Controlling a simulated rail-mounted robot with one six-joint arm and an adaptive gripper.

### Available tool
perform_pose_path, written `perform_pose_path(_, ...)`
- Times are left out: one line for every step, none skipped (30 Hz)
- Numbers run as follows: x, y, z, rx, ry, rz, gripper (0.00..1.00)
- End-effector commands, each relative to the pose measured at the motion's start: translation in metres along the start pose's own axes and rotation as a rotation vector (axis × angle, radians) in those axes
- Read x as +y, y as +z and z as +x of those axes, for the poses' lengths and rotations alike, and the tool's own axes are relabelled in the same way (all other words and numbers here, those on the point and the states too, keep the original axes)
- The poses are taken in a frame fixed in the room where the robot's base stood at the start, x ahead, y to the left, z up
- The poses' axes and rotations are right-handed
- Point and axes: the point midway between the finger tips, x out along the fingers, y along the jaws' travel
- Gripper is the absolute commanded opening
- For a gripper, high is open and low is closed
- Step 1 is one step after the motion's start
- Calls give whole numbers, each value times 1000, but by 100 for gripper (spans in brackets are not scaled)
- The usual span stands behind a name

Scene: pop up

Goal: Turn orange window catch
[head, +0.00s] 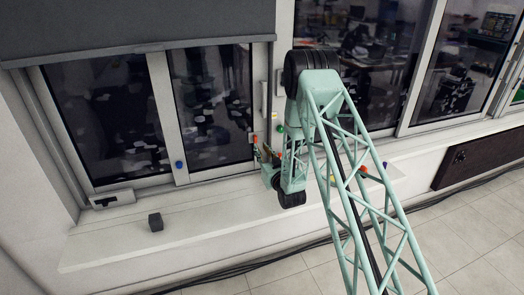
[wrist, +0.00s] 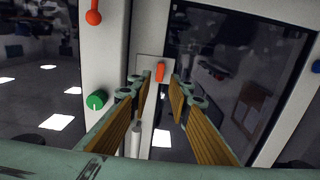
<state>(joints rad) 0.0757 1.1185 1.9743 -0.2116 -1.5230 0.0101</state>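The orange window catch (wrist: 160,71) is a small upright tab on a pale plate on the window frame, a little above centre in the wrist view. My gripper (wrist: 162,82) is open, with one wood-coloured finger on each side of the catch in the picture. The catch shows between the fingertips, and I see no contact. How far ahead of the tips it lies, I cannot tell. In the head view a small orange spot, likely the catch (head: 255,138), shows on the frame just above my gripper (head: 267,157).
A green knob (wrist: 96,100) and a red-orange knob (wrist: 93,16) are on the frame to the left in the wrist view. A blue knob (head: 179,164) is on the left window. A dark cube (head: 156,222) sits on the white sill (head: 205,222), which is otherwise largely clear.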

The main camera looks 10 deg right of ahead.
Motion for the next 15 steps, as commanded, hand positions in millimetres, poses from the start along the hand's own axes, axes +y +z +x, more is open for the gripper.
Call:
perform_pose_path(0, -1, 3, 0, 0, 0, 18)
perform_pose_path(0, -1, 4, 1, 0, 0, 18)
perform_pose_path(0, -1, 7, 1, 0, 0, 18)
perform_pose_path(0, -1, 10, 1, 0, 0, 18)
perform_pose_path(0, -1, 12, 1, 0, 0, 18)
perform_pose_path(0, -1, 15, 0, 0, 0, 18)
perform_pose_path(0, -1, 17, 0, 0, 0, 18)
perform_pose_path(0, -1, 20, 0, 0, 0, 18)
perform_pose_path(0, -1, 24, 1, 0, -1, 18)
perform_pose_path(0, -1, 26, 1, 0, -1, 18)
perform_pose_path(0, -1, 29, 1, 0, -1, 18)
perform_pose_path(0, -1, 33, 1, 0, -1, 18)
perform_pose_path(0, -2, 36, 1, 0, -1, 18)
perform_pose_path(0, -2, 38, 1, 0, -1, 18)
perform_pose_path(0, -2, 42, 1, 0, 0, 18)
